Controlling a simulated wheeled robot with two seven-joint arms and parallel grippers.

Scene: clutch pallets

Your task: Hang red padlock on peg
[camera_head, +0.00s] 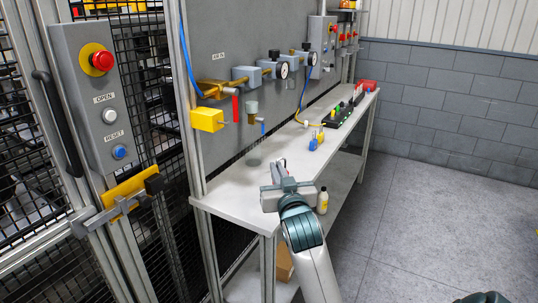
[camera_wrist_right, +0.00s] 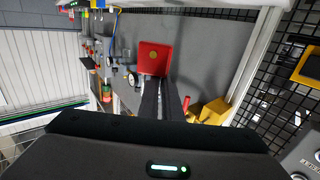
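A red padlock (camera_wrist_right: 155,57) shows as a red block at the fingertips of my right gripper (camera_wrist_right: 162,80) in the right wrist view. The two dark fingers are close together and appear shut on it. In the head view, my right gripper (camera_head: 281,165) is over the near part of the bench, right of and apart from the wall panel; the padlock is too small to make out clearly there. A yellow block (camera_head: 207,119) is on the panel's near edge, but I cannot tell for certain which fitting is the peg. My left gripper is not in view.
The grey panel (camera_head: 222,60) carries brass pipework, gauges (camera_head: 283,70) and a red handle (camera_head: 236,108). Small bottles (camera_head: 316,139) and a black strip (camera_head: 338,118) are on the white bench (camera_head: 222,188). A control box (camera_head: 100,95) is at left; open floor is at right.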

